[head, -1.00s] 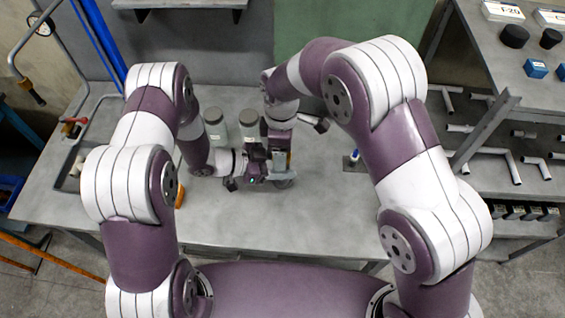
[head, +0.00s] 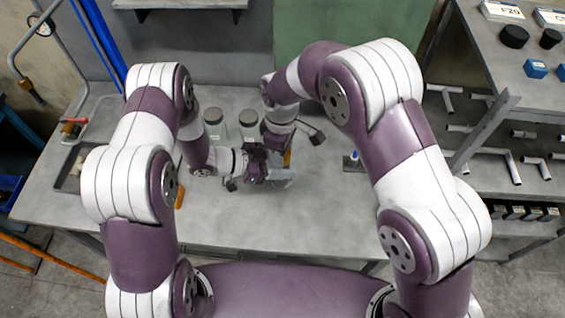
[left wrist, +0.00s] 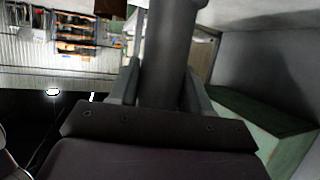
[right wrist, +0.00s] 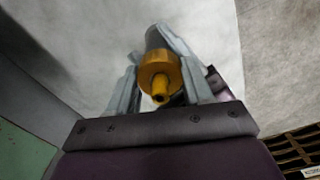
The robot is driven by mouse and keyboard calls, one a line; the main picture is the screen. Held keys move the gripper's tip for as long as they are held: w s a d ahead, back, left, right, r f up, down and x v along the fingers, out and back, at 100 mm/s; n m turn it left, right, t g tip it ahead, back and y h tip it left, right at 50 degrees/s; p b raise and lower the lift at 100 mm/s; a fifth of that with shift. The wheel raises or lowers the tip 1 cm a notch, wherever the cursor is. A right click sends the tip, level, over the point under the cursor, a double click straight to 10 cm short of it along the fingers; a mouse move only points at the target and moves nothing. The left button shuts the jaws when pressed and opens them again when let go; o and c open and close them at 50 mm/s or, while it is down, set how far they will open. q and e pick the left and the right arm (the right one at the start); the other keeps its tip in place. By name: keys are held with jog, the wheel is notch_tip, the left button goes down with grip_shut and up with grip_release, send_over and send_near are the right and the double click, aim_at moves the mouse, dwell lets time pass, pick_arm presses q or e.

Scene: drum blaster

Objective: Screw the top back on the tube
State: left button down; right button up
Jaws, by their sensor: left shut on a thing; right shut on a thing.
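My left gripper (head: 268,168) is over the middle of the table and shut on a dark grey tube (left wrist: 168,60), which stands between its fingers in the left wrist view. My right gripper (head: 286,155) is just above and beside it, pointing down. In the right wrist view its fingers are around an orange-yellow top (right wrist: 160,75) with a short nozzle. A dark grey cylinder (right wrist: 155,38) shows directly behind the top, in line with it. Whether the threads are engaged cannot be seen. In the head view the grippers hide most of both parts.
Two grey-lidded jars (head: 213,117) (head: 248,118) stand close behind the grippers. An orange object (head: 180,197) lies left, partly behind my left arm. A small blue-and-dark object (head: 353,160) is at right. A tray (head: 68,183) sits far left. The table's front (head: 300,232) is clear.

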jog(key=o, duration=1.2)
jog(key=shift+c, duration=0.2)
jog(key=shift+r, duration=2.3)
jog(key=shift+w, duration=0.1)
jog(key=shift+c, duration=0.5)
jog(key=r+n, duration=0.2)
jog(key=n, duration=0.3)
jog(key=shift+w+a+r, duration=0.25)
jog(key=shift+w+r, duration=0.1)
jog(key=shift+r, duration=0.05)
jog(key=n, duration=0.3)
jog(key=r+n, duration=0.1)
jog(key=shift+s+d+n, duration=0.15)
jog(key=shift+s+n, duration=0.1)
jog(key=shift+n, duration=0.15)
jog(key=shift+s+f+n, duration=0.1)
jog(key=shift+s+n, duration=0.05)
jog(key=shift+n, duration=1.05)
